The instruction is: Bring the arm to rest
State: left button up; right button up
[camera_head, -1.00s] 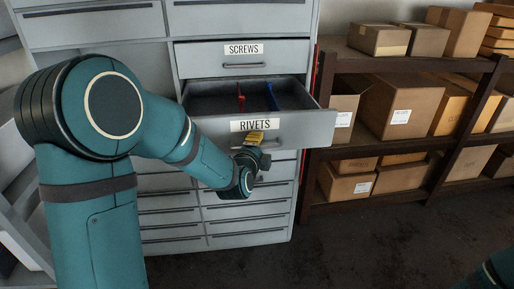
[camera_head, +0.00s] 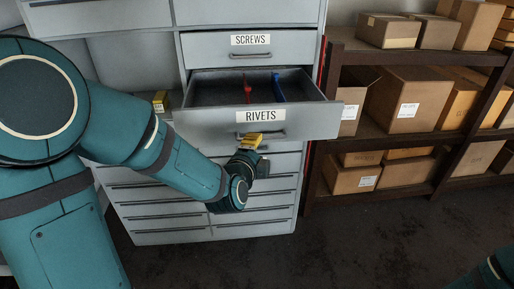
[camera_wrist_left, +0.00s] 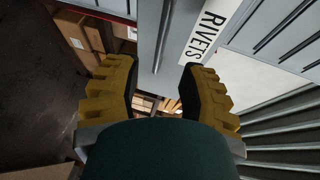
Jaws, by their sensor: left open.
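My left gripper (camera_head: 250,141) has yellow fingers and is in front of the open drawer labelled RIVETS (camera_head: 290,128). In the left wrist view the fingers of this gripper (camera_wrist_left: 158,90) are apart with nothing held between them. The front of the drawer (camera_wrist_left: 150,35) lies beyond the fingertips there, with its handle (camera_wrist_left: 163,40) running lengthwise. In the head view the gripper overlaps the handle area, and I cannot tell the exact gap. My right gripper is not in view.
A drawer labelled SCREWS (camera_head: 285,41) above is shut. Shelves with cardboard boxes (camera_head: 407,100) stand at right; dark floor lies in front.

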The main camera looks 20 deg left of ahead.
pick_arm(q)
jog(key=s+d+f+n+g+h, duration=0.1)
jog(key=d+f+n+g, duration=0.1)
jog(key=f, duration=0.5)
jog(key=s+d+f+n+g+h, duration=0.1)
jog(key=d+f+n+g, duration=0.15)
jog(key=f, duration=0.45)
jog(key=s+d+f+n+g+h, duration=0.2)
jog(key=s+d+f+n+g, duration=0.2)
jog(key=s+f, duration=0.4)
jog(key=s+d+f+n+g+h, duration=0.2)
jog(key=s+d+f+n+g, duration=0.3)
jog(key=s+f+n, duration=0.3)
notch_tip(320, 180, down, 4)
jog(key=shift+s+d+f, duration=0.1)
jog(key=shift+s+d, duration=0.25)
jog(key=shift+d, duration=0.55)
jog(key=shift+n+g, duration=0.25)
